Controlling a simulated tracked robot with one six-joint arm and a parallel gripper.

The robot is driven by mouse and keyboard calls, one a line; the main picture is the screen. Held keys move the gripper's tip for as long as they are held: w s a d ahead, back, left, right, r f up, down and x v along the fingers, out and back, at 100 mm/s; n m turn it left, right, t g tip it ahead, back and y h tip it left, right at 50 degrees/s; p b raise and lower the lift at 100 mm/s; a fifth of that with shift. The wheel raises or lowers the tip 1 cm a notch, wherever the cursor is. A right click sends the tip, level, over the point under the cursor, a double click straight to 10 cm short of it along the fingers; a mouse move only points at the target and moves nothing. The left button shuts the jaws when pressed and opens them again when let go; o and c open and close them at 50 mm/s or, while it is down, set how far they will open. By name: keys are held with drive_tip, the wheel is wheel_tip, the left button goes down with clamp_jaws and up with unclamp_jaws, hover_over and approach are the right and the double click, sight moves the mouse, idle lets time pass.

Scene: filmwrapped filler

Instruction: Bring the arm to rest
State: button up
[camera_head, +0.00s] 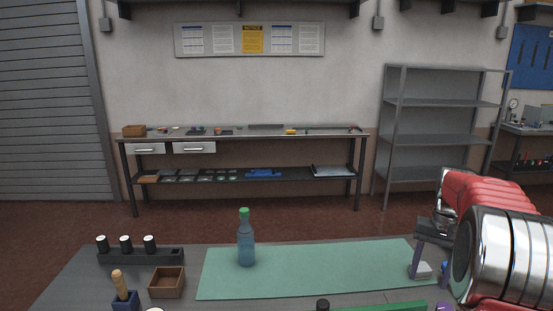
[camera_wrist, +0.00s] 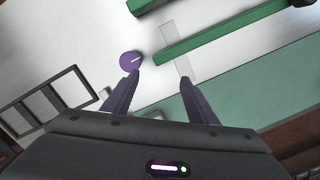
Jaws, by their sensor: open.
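My gripper (camera_head: 418,274) hangs over the right end of the green mat (camera_head: 310,265) in the head view, with my red and silver arm reaching in from the right. In the wrist view my gripper (camera_wrist: 160,78) has its two fingers apart with nothing held between them. A purple disc (camera_wrist: 130,61) with a pale line on it lies by the left fingertip; I cannot tell whether they touch. A clear strip (camera_wrist: 182,58) and green bars (camera_wrist: 235,35) lie beyond the fingers.
A blue bottle (camera_head: 246,245) with a green cap stands on the mat. To its left are a brown tray (camera_head: 167,283), a black rack (camera_head: 140,256) and a blue holder (camera_head: 125,300) with a wooden-handled tool. Mid-mat is clear right of the bottle. A shelf (camera_head: 440,141) stands behind.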

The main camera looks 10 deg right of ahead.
drive_tip(key=s+a+r+n+t, duration=0.2)
drive_tip(key=s+a, duration=0.5)
drive_tip(key=a, duration=0.4)
drive_tip(key=s+a+r+n+t, duration=0.2)
drive_tip(key=s+a, duration=0.4)
drive_tip(key=a, duration=0.4)
drive_tip(key=s+a+r+n+t, duration=0.2)
drive_tip(key=s+a, duration=0.5)
drive_tip(key=a, duration=0.4)
drive_tip(key=shift+s+a+n+h, duration=0.3)
drive_tip(key=shift+s+n+h, duration=0.1)
drive_tip(key=shift+n, duration=0.3)
